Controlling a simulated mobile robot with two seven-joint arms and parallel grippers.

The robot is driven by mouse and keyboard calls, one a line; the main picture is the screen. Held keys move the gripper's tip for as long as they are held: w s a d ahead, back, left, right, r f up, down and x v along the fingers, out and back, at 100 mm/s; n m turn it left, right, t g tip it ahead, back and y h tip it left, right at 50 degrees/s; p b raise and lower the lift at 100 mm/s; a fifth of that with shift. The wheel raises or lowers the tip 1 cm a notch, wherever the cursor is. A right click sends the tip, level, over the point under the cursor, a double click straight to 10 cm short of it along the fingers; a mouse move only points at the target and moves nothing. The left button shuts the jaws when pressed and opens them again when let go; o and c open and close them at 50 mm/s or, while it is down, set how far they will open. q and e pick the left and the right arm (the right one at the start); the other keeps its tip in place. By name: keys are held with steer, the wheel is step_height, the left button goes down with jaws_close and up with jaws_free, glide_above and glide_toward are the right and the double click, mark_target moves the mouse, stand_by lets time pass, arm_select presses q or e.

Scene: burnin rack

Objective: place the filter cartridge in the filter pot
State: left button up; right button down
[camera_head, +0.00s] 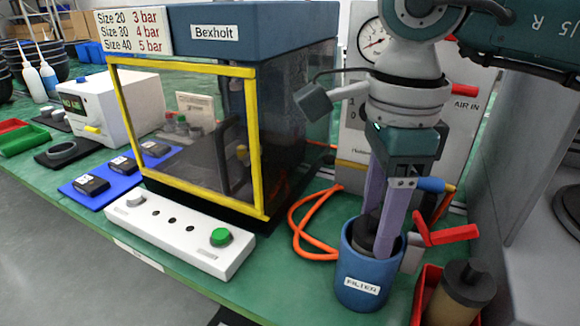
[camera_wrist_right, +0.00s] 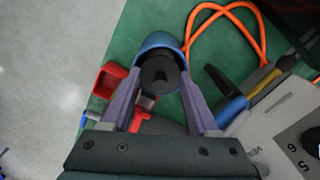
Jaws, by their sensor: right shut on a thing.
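The filter pot (camera_head: 362,289) is a blue open cup with a white "FILTER" label, upright on the green bench. My right gripper (camera_head: 377,236) points down with its fingers reaching into the mouth of the pot. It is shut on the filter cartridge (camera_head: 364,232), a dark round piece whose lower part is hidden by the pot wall. In the right wrist view the cartridge (camera_wrist_right: 160,74) shows between the fingers, with the blue pot rim (camera_wrist_right: 157,40) behind it. Whether the cartridge touches the pot's bottom cannot be seen. My left gripper is not in view.
A red bin (camera_head: 418,304) with a dark-capped jar (camera_head: 461,290) stands close right of the pot. A red-handled valve (camera_head: 452,236) and orange hose (camera_head: 301,222) are near it. The yellow-framed Bexholt chamber (camera_head: 258,140) and white button panel (camera_head: 180,232) stand to the left.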

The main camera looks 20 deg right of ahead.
steer(key=shift+d+f+b, duration=0.1)
steer(key=shift+f+b, duration=0.35)
steer(key=shift+c, duration=1.5)
jaws_free()
steer(key=shift+s+f, duration=0.1)
steer(key=shift+f, duration=0.05)
steer(key=shift+o, duration=0.7)
steer(key=shift+d, duration=0.1)
step_height(320, 180, up, 13)
steer(key=p, duration=0.1)
steer(key=shift+a, duration=0.2)
